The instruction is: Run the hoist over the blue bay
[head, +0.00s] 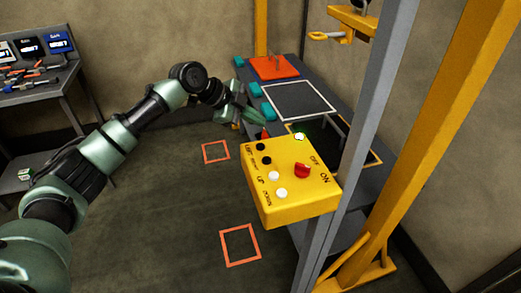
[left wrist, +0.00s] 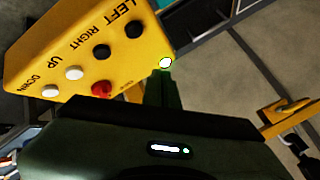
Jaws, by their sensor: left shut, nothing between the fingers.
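A yellow control box (head: 290,205) is mounted by the grey post. It carries two black buttons, two white buttons, a red switch (head: 302,170) between OFF and ON, and a glowing lamp (head: 300,136). In the left wrist view the black LEFT button (left wrist: 134,29) and RIGHT button (left wrist: 101,52) show. My left gripper (head: 260,121) is shut and empty, just beyond the box's far left corner; I cannot tell if it touches. Its fingers (left wrist: 164,80) also show in the left wrist view. The yellow hoist hook (head: 325,36) hangs at the top.
Behind the box a dark bench holds an orange plate (head: 275,67) and a white-outlined bay (head: 287,85). A yellow-outlined bay (head: 372,155) is partly hidden by the post (head: 365,120). A yellow frame leg (head: 440,130) stands right. Floor at left is mostly clear.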

